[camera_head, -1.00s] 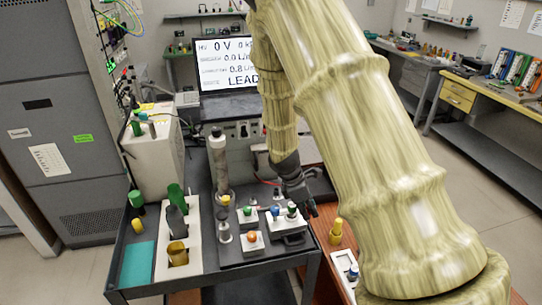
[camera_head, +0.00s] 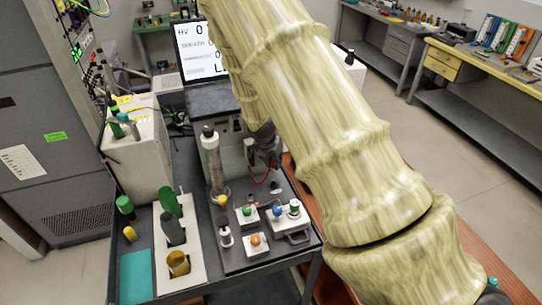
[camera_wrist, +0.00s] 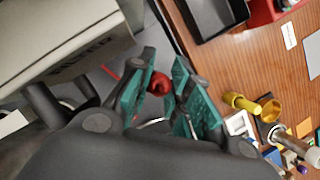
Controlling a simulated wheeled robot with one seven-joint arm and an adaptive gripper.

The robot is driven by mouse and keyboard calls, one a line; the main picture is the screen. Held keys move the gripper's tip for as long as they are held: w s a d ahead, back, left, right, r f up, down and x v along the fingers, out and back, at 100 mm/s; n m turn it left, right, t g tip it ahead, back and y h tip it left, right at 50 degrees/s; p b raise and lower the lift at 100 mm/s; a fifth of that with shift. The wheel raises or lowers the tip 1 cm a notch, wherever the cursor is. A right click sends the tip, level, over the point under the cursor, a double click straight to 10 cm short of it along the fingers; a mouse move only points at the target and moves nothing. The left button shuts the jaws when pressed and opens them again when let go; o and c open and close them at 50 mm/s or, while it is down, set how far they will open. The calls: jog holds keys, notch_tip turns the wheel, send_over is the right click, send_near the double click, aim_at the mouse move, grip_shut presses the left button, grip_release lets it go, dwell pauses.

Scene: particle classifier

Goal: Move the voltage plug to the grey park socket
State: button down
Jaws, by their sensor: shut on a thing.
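My gripper (camera_wrist: 160,92) has its two teal-padded fingers around a small red plug (camera_wrist: 158,83), gripped between the pads in the wrist view. In the head view my gripper (camera_head: 264,150) is small and dark, at the front of the grey bench instrument (camera_head: 236,150), partly hidden by my arm. A red cable (camera_head: 262,180) curves below it. The plug itself is not clear in the head view. A small dark fitting (camera_head: 276,187) stands on the grey plate below; I cannot tell whether it is the grey park socket.
White blocks with a green knob (camera_head: 247,211), an orange knob (camera_head: 255,240) and a blue knob (camera_head: 278,210) crowd the tray's right side.

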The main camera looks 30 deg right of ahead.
aim_at(273, 168)
jog(key=shift+d, duration=0.1)
dwell(0.3)
jog(key=shift+f+b, duration=1.3)
jog(key=shift+f, duration=1.55)
jog(key=shift+p, duration=0.55)
jog(key=shift+s+f+b, duration=0.1)
jog(key=shift+f+b, duration=0.6)
jog(key=shift+f, duration=0.8)
dwell(0.4)
jog(key=c, duration=1.3)
grip_release()
jog(key=shift+f, duration=0.1)
jog(key=shift+o, duration=0.2)
jog(key=shift+r, duration=0.2)
jog(key=v, duration=1.1)
jog(key=shift+a+r, duration=0.2)
jog(key=shift+r, duration=0.1)
